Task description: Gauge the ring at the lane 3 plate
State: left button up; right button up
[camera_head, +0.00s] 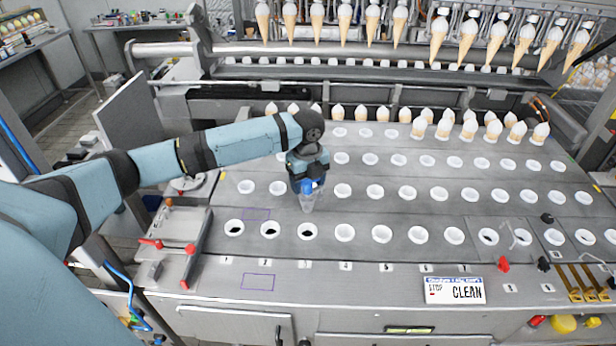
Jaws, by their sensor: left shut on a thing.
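My left gripper (308,176) points down over the steel plate deck (290,252), in line with lane 3. It is shut on a small gauge-like piece (308,201) with a blue top and a greyish, see-through lower part. Its fingertips are too small to make out clearly. The white ring at lane 3 (307,231) lies in the front row, just below the piece in the picture, with a dark patch inside. The piece appears above and behind this ring; I cannot tell its exact height. My right gripper is not in view.
Rows of white rings cover the deck, with cones (420,128) in the back rows and more hanging above. A red-handled fixture (172,248) stands at left. Small red and black clips (503,264) sit at right.

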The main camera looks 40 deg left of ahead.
aim_at(307, 211)
pick_arm(q)
jog(key=shift+s+f, duration=0.1)
jog(key=shift+f, duration=1.4)
notch_tip(307, 211, down, 3)
jog(key=b, duration=0.3)
notch_tip(307, 211, down, 3)
jog(key=b, duration=0.4)
jog(key=shift+f, duration=0.95)
notch_tip(307, 211, down, 2)
jog(key=shift+f, duration=0.15)
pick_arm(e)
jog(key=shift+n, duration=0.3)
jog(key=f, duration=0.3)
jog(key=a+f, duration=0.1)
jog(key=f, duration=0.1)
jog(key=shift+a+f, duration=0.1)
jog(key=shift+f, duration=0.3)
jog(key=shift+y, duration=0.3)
